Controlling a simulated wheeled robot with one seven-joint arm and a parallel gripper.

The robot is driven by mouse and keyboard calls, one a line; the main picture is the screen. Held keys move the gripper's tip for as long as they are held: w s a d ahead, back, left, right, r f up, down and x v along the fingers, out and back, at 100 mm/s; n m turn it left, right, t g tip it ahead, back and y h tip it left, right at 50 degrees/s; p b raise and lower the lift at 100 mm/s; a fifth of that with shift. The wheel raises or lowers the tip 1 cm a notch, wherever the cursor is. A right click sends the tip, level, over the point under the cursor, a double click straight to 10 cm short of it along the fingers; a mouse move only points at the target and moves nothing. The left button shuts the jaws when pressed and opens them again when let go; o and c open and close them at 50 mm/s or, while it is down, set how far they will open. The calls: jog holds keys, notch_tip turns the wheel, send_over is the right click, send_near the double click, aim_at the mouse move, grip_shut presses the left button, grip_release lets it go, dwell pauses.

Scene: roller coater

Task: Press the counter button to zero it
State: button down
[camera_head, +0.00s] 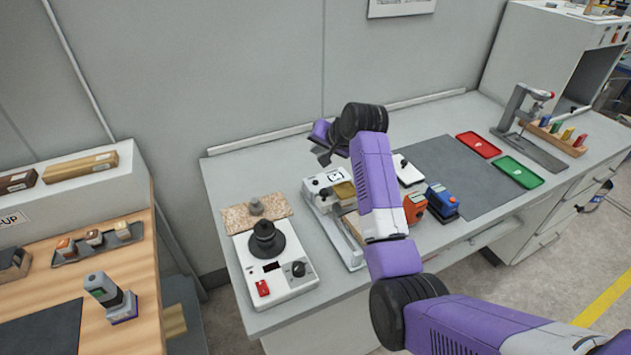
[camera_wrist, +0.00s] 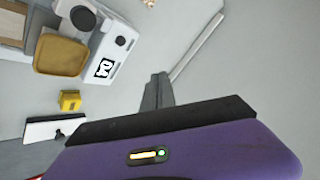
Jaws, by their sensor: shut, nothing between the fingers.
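The roller coater is a white machine with a gold tray; its body shows in the head view (camera_head: 318,184) and at the upper left of the wrist view (camera_wrist: 119,55). It has a black-and-white panel (camera_wrist: 104,68) and a dark round knob or button (camera_wrist: 121,41). I cannot tell for sure which part is the counter button. A small yellow block (camera_wrist: 70,100) sits near the machine. My gripper (camera_head: 323,158) is above and behind the coater, apart from it. In the wrist view its fingers (camera_wrist: 156,92) are together and empty.
My arm crosses the bench and hides part of the coater. A white device with a black dome (camera_head: 290,282) stands at front left. Orange (camera_head: 414,208) and blue (camera_head: 442,202) blocks stand right of my arm. A red tray (camera_head: 478,145) and green tray (camera_head: 519,172) lie farther right.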

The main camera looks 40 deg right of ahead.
jog(key=shift+f, duration=0.1)
jog(key=b, duration=0.6)
send_over(317, 185)
notch_tip(317, 185, down, 7)
jog(key=shift+r, duration=0.1)
jog(key=shift+f+b, duration=0.5)
jog(key=shift+f, duration=0.4)
jog(key=shift+f, duration=0.1)
dwell(1.0)
jog(key=shift+f, duration=0.35)
jog(key=shift+f, duration=0.45)
dwell(0.9)
jog(key=shift+r+p, duration=0.75)
jog(key=shift+r, duration=0.15)
